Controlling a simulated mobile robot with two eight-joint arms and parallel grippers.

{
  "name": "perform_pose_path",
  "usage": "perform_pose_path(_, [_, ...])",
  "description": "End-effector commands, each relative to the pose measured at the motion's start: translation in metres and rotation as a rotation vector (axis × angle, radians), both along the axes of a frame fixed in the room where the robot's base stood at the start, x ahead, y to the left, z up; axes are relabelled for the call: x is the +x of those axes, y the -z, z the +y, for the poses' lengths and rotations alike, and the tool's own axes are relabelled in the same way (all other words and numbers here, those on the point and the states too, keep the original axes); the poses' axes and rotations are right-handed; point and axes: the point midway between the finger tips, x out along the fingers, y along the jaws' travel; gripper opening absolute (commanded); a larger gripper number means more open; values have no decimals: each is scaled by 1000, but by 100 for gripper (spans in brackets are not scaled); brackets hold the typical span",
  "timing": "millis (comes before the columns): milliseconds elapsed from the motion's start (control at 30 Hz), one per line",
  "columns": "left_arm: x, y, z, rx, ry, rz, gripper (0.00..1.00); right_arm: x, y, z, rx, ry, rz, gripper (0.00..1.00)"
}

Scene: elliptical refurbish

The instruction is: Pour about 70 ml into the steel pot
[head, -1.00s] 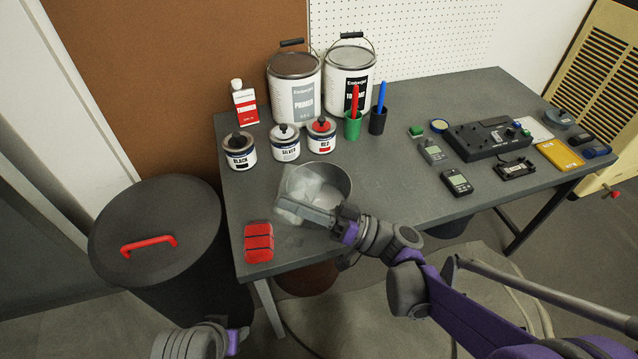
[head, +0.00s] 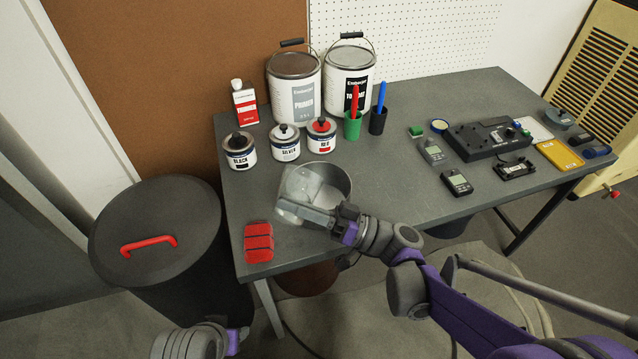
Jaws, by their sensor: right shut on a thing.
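The steel pot (head: 338,183) stands on the table near its front edge, open at the top. My right gripper (head: 308,213) is shut on a clear, see-through container (head: 297,187). The container is at the left side of the pot and overlaps its rim in the head view. Its exact tilt and the liquid level in it are hard to tell. The inside of the pot is partly hidden behind the container and gripper. Part of my left arm shows at the bottom edge, but its fingers are out of view.
A red block (head: 258,243) lies left of the pot. Small black, silver and red paint cans (head: 285,143) stand behind it, with two large paint buckets (head: 294,85) further back. A lidded bin (head: 155,225) stands left of the table (head: 405,190). Meters and devices (head: 485,140) lie at right.

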Motion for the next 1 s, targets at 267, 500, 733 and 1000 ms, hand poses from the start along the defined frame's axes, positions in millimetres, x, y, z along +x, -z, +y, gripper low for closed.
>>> perform_pose_path(267, [-1, -7, 0, 0, 0, -3, 50, -12, 8, 9, -88, 8, -120, 0])
perform_pose_path(500, [0, -3, 0, 0, 0, -1, 50, -28, 36, 21, -198, 17, -270, 0])
perform_pose_path(733, [0, 3, 0, 0, 0, 1, 50, -40, 63, 29, -296, 26, -405, 0])
perform_pose_path(1000, [0, -2, 0, 0, 0, -1, 50, -50, 78, 36, -400, 32, -551, 0])
